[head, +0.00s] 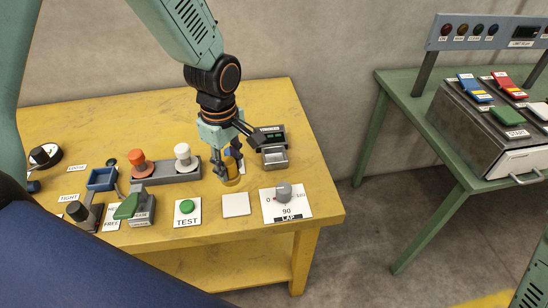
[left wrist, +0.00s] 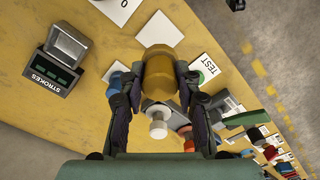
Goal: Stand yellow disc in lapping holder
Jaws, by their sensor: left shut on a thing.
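The yellow disc (head: 231,174) is a short golden cylinder at the right part of the yellow table. My left gripper (head: 228,168) points down with its fingers shut around the disc's sides. The left wrist view shows the disc (left wrist: 160,75) between the two fingers. I cannot tell whether its lower end touches the table. A blue open-topped block (head: 102,179) stands at the left, near the TIGHT and FREE labels; it may be the lapping holder, but no name on it is readable. My right gripper is not in view.
A grey rack (head: 166,172) with orange and white knobbed pieces stands left of the gripper. A STROKES counter (left wrist: 57,72) is close by. In front are the green TEST button (head: 187,207), a bare white plate (head: 236,204) and the LAP dial (head: 284,193). A green lever (head: 127,207) stands front left.

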